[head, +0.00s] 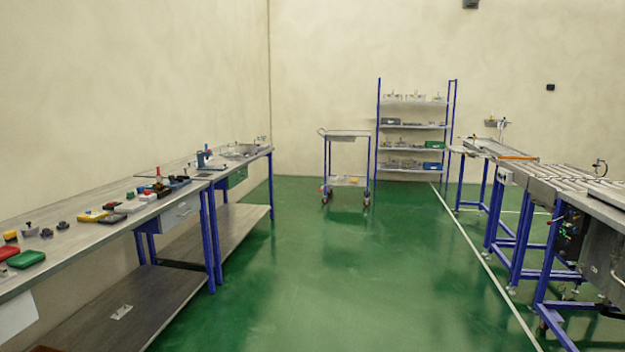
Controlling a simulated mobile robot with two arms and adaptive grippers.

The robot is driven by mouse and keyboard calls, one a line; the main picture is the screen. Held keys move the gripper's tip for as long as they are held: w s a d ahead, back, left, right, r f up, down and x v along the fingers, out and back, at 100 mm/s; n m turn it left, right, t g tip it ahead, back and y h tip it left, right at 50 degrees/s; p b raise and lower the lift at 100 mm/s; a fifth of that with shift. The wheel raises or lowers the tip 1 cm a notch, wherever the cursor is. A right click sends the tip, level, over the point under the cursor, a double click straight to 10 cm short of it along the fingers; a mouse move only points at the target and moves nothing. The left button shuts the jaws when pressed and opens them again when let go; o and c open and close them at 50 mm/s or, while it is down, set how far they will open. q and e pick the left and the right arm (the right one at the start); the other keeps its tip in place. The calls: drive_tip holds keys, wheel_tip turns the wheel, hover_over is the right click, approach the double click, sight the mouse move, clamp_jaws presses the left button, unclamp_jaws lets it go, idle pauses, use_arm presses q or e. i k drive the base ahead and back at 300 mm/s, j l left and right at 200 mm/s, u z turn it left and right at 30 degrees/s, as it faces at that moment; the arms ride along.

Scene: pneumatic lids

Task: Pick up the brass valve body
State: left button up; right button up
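I cannot pick out the brass valve body for certain. Many small parts lie on the long workbench (120,245) at the left, too small to identify. Among them are a yellow piece (92,216), a small yellow item (10,236) near the left edge, a green piece (26,259) and grey knob-like parts (62,225). A brownish upright part (159,187) stands farther back on the bench. Neither of my grippers shows in the head view.
A cart (346,134) on wheels and a blue-framed shelf (414,128) with bins stand at the back wall. A roller conveyor (570,179) with blue legs runs along the right. The green floor (340,270) between is clear.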

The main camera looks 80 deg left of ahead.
sight(158, 186)
drive_tip(key=u, duration=3.7)
drive_tip(key=i+l, duration=0.1)
drive_tip(key=i, duration=0.5)
